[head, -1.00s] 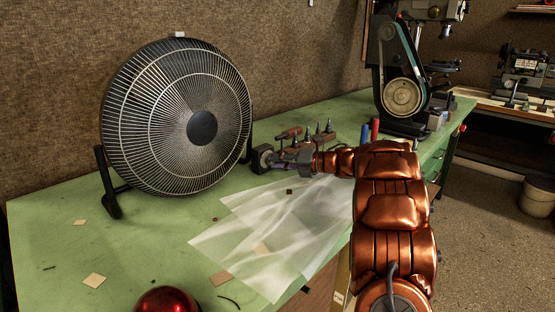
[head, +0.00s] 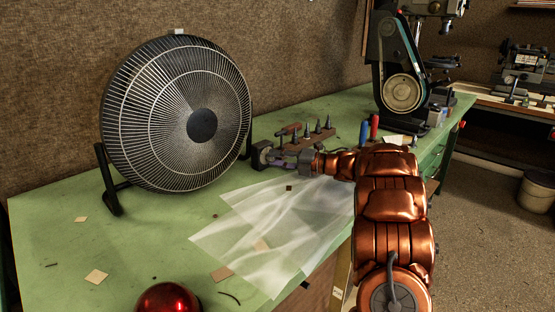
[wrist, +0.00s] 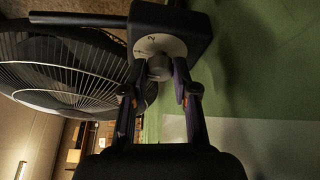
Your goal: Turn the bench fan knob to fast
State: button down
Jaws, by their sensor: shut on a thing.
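The bench fan (head: 180,115) stands on the green bench at the left in the head view. Its dark control box (head: 261,152) sits at the fan's right foot. In the wrist view the box (wrist: 185,22) carries a pale dial (wrist: 160,43) with "1" and "2" marks and a round grey knob (wrist: 159,67). My gripper (wrist: 159,88) is shut on the knob, one finger on each side. In the head view my gripper (head: 283,160) reaches the box from the right. No pointer on the knob can be made out, so its setting cannot be told.
A translucent sheet (head: 275,225) lies on the bench below my arm. A rack with several pointed tools (head: 310,137) stands just behind my gripper. A red dome (head: 167,299) is at the front edge. A belt machine (head: 400,85) stands at the back right.

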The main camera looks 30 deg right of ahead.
jog(key=c, duration=0.9)
grip_release()
jog(key=shift+s+d, duration=0.1)
jog(key=v, duration=1.1)
jog(key=shift+s+d, duration=0.2)
jog(key=shift+s, duration=0.15)
